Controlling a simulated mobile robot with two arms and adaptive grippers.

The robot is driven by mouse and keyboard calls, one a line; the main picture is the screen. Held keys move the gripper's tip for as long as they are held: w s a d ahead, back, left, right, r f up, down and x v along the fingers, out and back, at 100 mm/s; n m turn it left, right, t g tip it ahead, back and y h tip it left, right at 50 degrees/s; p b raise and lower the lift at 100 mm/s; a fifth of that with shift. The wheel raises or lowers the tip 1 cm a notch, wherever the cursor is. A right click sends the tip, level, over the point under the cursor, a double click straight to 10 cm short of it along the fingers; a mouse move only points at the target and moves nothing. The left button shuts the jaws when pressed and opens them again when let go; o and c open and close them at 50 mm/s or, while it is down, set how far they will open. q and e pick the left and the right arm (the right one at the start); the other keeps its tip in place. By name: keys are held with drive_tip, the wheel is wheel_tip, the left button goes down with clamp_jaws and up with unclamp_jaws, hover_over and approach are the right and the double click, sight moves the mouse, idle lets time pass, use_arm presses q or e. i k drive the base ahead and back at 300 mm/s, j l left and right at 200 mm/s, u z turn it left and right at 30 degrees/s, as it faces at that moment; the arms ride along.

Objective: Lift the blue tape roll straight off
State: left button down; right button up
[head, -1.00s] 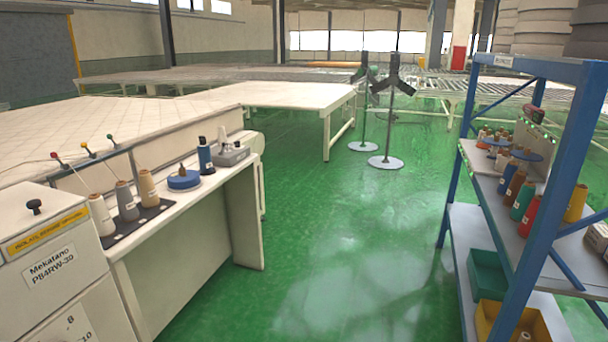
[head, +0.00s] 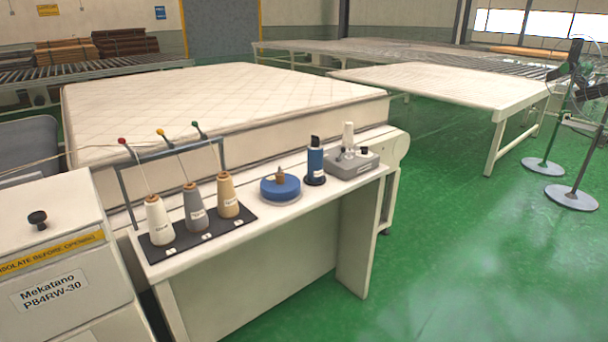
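The blue tape roll (head: 270,190) is a flat blue disc on the right-middle part of the narrow white bench (head: 330,195). It appears to sit on a pale round base, with a small tan peg or knob (head: 280,174) rising from its middle. It stands between the tan thread cone (head: 228,196) and a dark blue bottle-like spool (head: 315,163), apart from both. Neither of my grippers shows in the head view.
A black mat (head: 205,241) carries white and grey cones. A grey device (head: 352,163) stands at the bench's right end. A mattress (head: 225,100) lies behind. A labelled cabinet (head: 60,285) is at left; fans (head: 572,130) stand right. Green floor (head: 450,240) is clear.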

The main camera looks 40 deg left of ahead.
sight(276, 187)
drive_tip(key=i, duration=1.6)
drive_tip(key=i+u, duration=0.15)
drive_tip(key=i, duration=0.3)
drive_tip(key=i+l+u, duration=0.15)
drive_tip(key=i, duration=0.3)
drive_tip(key=i+l+u, duration=0.15)
drive_tip(key=i, duration=0.3)
drive_tip(key=u, duration=1.7)
